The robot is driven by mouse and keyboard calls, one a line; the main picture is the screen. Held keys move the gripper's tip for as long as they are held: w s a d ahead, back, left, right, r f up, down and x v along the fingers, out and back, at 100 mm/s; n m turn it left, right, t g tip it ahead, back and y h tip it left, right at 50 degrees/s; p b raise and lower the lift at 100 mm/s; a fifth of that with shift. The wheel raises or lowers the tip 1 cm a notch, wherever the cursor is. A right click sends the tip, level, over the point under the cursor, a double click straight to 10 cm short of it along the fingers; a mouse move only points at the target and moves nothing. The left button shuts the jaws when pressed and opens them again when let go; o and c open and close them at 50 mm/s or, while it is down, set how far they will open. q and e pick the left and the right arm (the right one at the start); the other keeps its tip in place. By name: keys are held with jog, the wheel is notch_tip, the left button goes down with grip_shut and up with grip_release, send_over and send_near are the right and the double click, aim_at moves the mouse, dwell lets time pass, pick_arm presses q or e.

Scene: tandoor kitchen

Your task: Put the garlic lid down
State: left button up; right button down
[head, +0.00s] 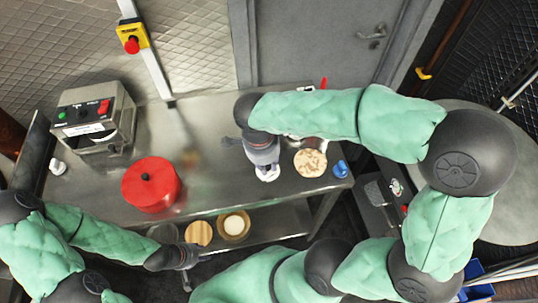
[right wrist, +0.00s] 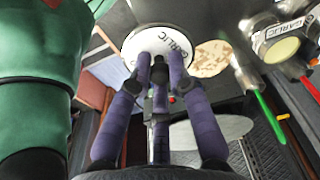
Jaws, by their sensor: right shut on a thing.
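The garlic lid (right wrist: 160,46) is a white disc with GARLIC written on it, seen in the right wrist view. My right gripper (right wrist: 160,62) is shut on it, with its purple-grey fingers over the lid's top. In the head view the right gripper (head: 264,160) is over the right part of the steel table (head: 215,130), and a white edge of the lid (head: 268,175) shows below it. I cannot tell whether the lid touches the table. A container labelled GARLIC (right wrist: 282,45) shows open at the upper right of the wrist view. My left gripper (head: 186,257) is low, by the under-shelf; its fingers are unclear.
A speckled round board (head: 310,163) and a blue item (head: 341,168) are right of the right gripper. A red lidded pot (head: 151,184) and a machine (head: 95,118) stand left. The table between pot and gripper is clear. Green-handled (right wrist: 262,105) and red-handled tools lie nearby.

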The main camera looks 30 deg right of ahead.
jog(key=w+d+f, duration=0.2)
jog(key=w+f, duration=0.1)
jog(key=w+d+f+b, duration=0.1)
jog(key=w+d+f, duration=0.1)
jog(key=w, duration=0.2)
jog(key=w+d+f+b, duration=0.1)
jog(key=w+d+f, duration=0.1)
jog(key=w+f, duration=0.1)
jog(key=shift+w+d+f, duration=0.1)
jog(key=shift+w+f, duration=0.05)
jog(key=shift+f, duration=0.2)
jog(key=shift+w+d+f, duration=0.1)
jog(key=shift+w+f, duration=0.05)
jog(key=shift+f, duration=0.1)
jog(key=shift+w+f+b, duration=0.15)
jog(key=shift+f+b, duration=0.35)
jog(key=shift+f, duration=1.15)
jog(key=shift+f, duration=0.1)
jog(key=shift+f, duration=0.1)
jog(key=c, duration=1.2)
grip_release()
jog(key=shift+o, duration=0.2)
jog(key=shift+r, duration=0.2)
